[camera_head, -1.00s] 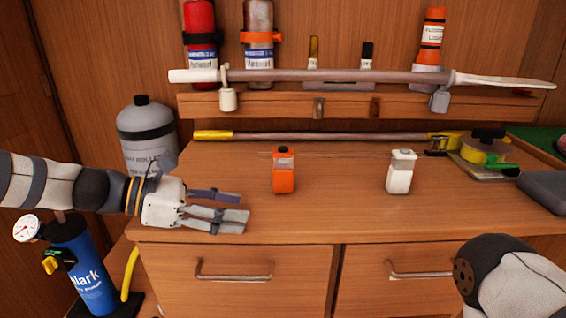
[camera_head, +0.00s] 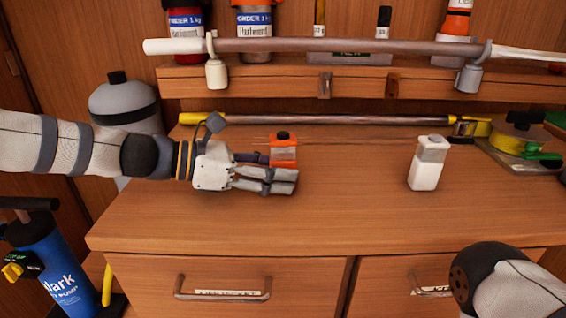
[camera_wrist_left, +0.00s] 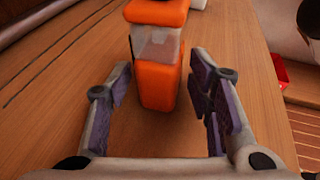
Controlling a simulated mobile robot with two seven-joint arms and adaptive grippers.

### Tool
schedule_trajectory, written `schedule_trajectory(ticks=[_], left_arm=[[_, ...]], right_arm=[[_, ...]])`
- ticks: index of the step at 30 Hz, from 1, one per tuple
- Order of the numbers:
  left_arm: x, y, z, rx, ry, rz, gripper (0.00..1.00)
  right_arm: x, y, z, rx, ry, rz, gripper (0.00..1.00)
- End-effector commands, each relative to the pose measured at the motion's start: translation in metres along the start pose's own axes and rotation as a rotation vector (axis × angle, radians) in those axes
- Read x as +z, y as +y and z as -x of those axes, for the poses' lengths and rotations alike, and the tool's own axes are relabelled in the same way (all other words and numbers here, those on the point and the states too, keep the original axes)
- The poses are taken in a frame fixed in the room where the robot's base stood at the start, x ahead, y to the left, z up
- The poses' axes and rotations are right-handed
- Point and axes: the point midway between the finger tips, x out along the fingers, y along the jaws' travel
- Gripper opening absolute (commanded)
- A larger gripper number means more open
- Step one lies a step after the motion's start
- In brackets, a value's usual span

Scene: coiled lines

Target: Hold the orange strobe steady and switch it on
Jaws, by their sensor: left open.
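The orange strobe (camera_head: 283,149) stands upright on the wooden counter, with a clear band and a dark knob on top. In the left wrist view the strobe (camera_wrist_left: 157,70) stands between and just ahead of my open fingers. My left gripper (camera_head: 278,170) reaches in from the left, open, with one finger behind the strobe and the others in front of its lower part. I cannot tell whether a finger touches it. My right gripper is out of view; only part of my right arm shows at the lower right.
A white strobe (camera_head: 426,165) stands to the right on the counter (camera_head: 340,210). A yellow-ended pole (camera_head: 330,121) lies along the back. A shelf (camera_head: 300,82) with a long bar and cylinders is above. A yellow-green reel (camera_head: 520,140) sits at the right. The front counter is clear.

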Motion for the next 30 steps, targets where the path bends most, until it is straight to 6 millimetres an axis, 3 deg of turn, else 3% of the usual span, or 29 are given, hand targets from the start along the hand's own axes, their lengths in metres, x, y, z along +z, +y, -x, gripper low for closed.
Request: schedule_trajectory(ticks=[9,10,14,17,18,23,30], left_arm=[[0.0012,0.0001,-0.0045,0.001,-0.001,-0.001,0.47],[0.0012,0.0001,-0.0045,0.001,-0.001,-0.001,0.45],[0.0010,0.0001,-0.0044,0.001,-0.001,-0.001,0.16],[0.0009,0.0001,-0.0043,0.000,-0.001,0.000,0.16],[0.0008,0.0000,-0.0043,0.000,-0.001,0.000,0.16],[0.0006,0.0000,-0.0043,0.000,0.000,0.000,0.16],[0.0003,0.0000,-0.0043,0.000,0.000,0.000,0.16]], right_arm=[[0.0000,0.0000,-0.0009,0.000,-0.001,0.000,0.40],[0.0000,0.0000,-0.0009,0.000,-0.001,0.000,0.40],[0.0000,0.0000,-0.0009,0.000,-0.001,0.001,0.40],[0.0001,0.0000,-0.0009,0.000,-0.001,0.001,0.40],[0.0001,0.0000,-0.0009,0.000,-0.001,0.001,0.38],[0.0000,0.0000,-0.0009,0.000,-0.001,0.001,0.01],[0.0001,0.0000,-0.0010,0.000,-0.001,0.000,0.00]])
